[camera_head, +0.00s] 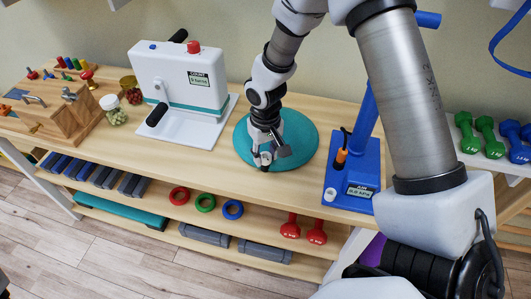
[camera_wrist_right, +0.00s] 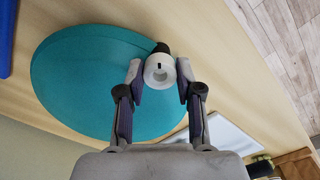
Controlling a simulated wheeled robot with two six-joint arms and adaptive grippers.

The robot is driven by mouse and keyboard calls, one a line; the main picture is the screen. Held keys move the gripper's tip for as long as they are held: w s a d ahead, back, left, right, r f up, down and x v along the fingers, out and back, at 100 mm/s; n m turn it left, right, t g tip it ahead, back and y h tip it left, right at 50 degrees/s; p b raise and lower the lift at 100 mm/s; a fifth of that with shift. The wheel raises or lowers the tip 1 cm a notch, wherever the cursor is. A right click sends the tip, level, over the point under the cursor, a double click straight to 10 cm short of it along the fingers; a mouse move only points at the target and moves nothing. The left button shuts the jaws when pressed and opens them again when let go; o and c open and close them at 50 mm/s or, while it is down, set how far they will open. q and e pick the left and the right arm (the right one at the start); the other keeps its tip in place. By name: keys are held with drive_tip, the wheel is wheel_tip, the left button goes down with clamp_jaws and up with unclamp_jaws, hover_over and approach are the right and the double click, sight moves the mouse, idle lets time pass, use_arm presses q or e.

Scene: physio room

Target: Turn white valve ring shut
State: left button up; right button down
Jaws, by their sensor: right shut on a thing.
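The white valve ring (camera_wrist_right: 160,72) shows in the right wrist view at the edge of a teal round cushion (camera_wrist_right: 85,80). It has a dark mark on its face, and a black stub shows just behind it. My right gripper (camera_wrist_right: 160,80) has a fingertip on each side of the ring and is shut on it. In the head view the gripper (camera_head: 265,157) reaches down to the near edge of the cushion (camera_head: 301,132), which lies on the wooden bench. The ring is mostly hidden there by the fingers. My left gripper is not in view.
A white machine with a red knob (camera_head: 190,75) stands left of the cushion. A blue pump stand (camera_head: 350,180) with a gauge is close on the right. Jars (camera_head: 113,110) and a wooden block (camera_head: 65,115) are further left. The bench front (camera_head: 215,165) is bare.

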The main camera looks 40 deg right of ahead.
drive_tip(key=shift+m, duration=0.3)
drive_tip(key=m+b, duration=0.1)
drive_tip(key=m, duration=0.3)
drive_tip(key=shift+f, duration=0.1)
drive_tip(key=shift+m+b, duration=0.4)
drive_tip(key=shift+m, duration=1.6)
drive_tip(key=c, duration=0.8)
unclamp_jaws()
drive_tip(key=shift+o, duration=0.2)
wheel_tip(320, 180, up, 12)
